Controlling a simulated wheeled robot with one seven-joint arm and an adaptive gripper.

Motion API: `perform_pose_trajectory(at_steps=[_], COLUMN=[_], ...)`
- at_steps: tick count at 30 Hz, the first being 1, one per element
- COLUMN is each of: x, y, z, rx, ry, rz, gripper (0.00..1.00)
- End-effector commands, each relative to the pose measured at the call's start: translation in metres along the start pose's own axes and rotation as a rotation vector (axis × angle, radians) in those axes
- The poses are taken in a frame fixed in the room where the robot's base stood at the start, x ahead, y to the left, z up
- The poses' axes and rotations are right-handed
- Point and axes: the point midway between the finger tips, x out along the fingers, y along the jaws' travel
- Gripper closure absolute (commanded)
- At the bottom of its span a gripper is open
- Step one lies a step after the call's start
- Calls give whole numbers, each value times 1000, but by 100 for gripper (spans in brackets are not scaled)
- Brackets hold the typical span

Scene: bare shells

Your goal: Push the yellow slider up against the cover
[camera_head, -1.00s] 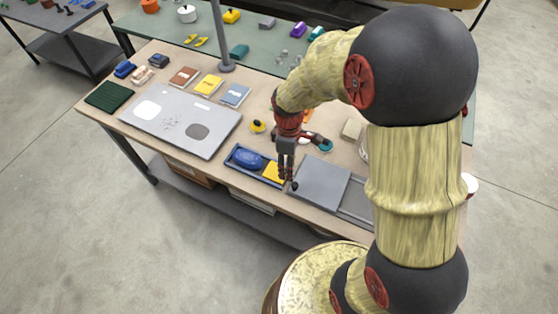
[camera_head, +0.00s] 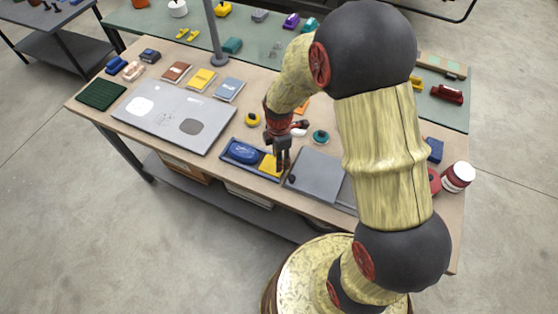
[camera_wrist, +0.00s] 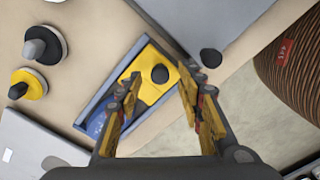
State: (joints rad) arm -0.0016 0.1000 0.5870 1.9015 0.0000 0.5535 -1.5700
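The yellow slider (camera_head: 267,166) with a black knob sits at the right end of the blue tray (camera_head: 231,162), beside a blue oval piece (camera_head: 242,152). In the wrist view the slider (camera_wrist: 150,93) lies beneath and between my fingers. The grey cover (camera_head: 318,174) lies just right of the tray; its dark knob also shows in the wrist view (camera_wrist: 210,58). My gripper (camera_head: 281,166) is open with its fingers pointing down over the slider's cover side. In the wrist view my gripper (camera_wrist: 162,76) shows spread fingers. Whether a finger touches the slider I cannot tell.
A silver panel (camera_head: 150,115) lies left of the tray. A yellow round piece (camera_head: 253,119) and a teal round piece (camera_head: 320,137) stand behind it. A red-and-white jar (camera_head: 458,176) stands at the right. The table's front edge is close to the tray.

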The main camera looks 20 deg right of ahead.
Motion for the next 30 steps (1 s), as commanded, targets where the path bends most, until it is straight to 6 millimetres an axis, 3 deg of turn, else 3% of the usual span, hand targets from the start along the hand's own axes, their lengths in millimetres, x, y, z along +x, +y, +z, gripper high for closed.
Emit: perform_pose_trajectory(at_steps=[4,13,30], x=[11,12,12], y=[0,0,0], z=[0,0,0], rx=[0,1,1], ry=[0,0,0], rz=[0,1,1], gripper=[62,62,95])
